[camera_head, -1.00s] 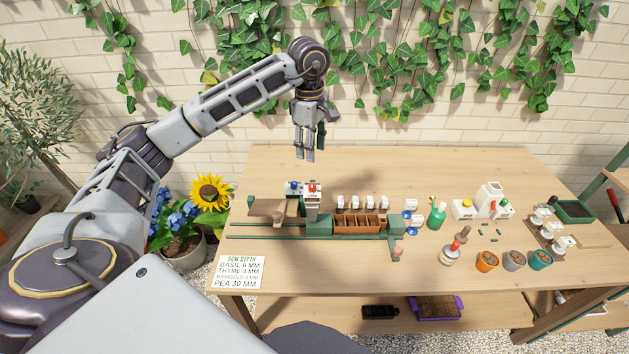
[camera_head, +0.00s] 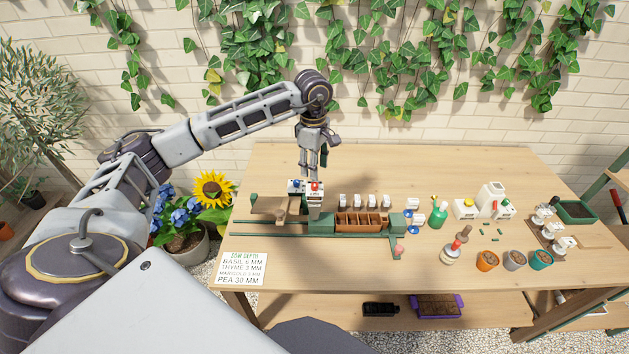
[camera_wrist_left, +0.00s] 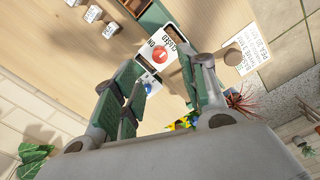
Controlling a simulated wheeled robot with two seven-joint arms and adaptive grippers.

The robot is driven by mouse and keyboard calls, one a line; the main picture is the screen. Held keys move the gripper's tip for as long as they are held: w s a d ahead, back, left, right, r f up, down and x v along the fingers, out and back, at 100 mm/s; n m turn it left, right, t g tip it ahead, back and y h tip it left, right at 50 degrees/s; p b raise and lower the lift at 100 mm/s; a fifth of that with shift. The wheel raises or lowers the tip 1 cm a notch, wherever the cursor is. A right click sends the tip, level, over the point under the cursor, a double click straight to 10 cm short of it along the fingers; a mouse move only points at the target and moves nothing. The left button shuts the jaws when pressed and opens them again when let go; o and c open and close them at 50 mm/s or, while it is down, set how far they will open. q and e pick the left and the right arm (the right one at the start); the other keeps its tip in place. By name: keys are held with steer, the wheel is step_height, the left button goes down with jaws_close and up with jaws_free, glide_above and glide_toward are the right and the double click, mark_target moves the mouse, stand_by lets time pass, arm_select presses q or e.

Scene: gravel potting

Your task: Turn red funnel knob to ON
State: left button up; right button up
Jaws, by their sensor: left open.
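The red funnel knob (camera_head: 315,186) sits on top of a white funnel unit (camera_head: 314,197) on the green potting rig. Contact with the knob cannot be told. My right gripper is not seen.
A brown divided tray (camera_head: 360,231) and several small white blocks (camera_head: 357,201) stand right of the funnel. A sow-depth card (camera_head: 240,268) lies front left. The back of the table is clear.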

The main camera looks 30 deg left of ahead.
mark_target(315, 184)
arm_select(q)
steer(key=shift+f+p, duration=0.55)
steer(key=shift+f, duration=2.95)
steer(key=shift+c, duration=0.2)
jaws_close()
